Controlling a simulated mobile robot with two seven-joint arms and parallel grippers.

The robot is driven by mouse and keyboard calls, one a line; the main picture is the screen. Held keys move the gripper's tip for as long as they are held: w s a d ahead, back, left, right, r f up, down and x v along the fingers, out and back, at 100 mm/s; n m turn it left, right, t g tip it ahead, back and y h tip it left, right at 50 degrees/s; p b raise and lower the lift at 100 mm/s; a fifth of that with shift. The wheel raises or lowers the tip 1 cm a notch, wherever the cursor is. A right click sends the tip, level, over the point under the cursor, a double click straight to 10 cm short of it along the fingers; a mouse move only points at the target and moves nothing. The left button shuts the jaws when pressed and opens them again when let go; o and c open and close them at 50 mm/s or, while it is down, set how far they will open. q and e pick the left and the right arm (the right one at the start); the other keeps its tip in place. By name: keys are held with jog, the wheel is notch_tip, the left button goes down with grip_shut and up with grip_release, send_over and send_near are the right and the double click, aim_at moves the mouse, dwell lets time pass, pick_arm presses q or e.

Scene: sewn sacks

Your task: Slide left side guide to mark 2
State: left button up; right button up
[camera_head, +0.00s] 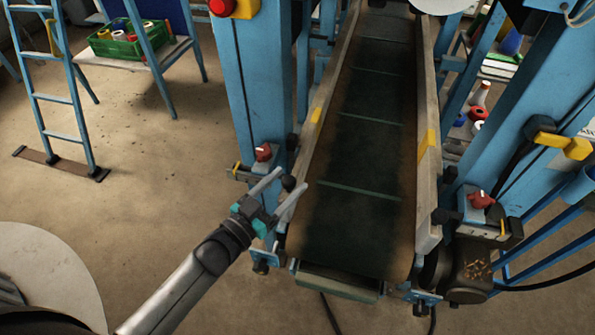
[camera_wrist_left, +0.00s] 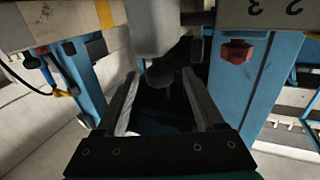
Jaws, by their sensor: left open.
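The left side guide (camera_head: 325,105) is a long pale rail with a yellow patch along the left edge of the dark conveyor belt (camera_head: 352,190). A dark round knob (camera_head: 288,183) shows near the lower end of this guide. My left gripper (camera_head: 291,178) is open, its two fingers on either side of the knob. In the left wrist view, the dark knob (camera_wrist_left: 162,74) lies between the spread fingers; I cannot tell whether they touch it. A scale plate (camera_wrist_left: 255,12) shows the marks 2 and 3 upside down. My right gripper is out of view.
A red clamp knob (camera_head: 263,152) sits on the blue post left of the belt, close to my gripper; it also shows in the left wrist view (camera_wrist_left: 237,52). The right side guide (camera_head: 427,140) and another red knob (camera_head: 481,199) are across the belt.

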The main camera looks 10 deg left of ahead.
aim_at(293, 177)
pick_arm(q)
jog(key=shift+x, duration=2.25)
grip_shut()
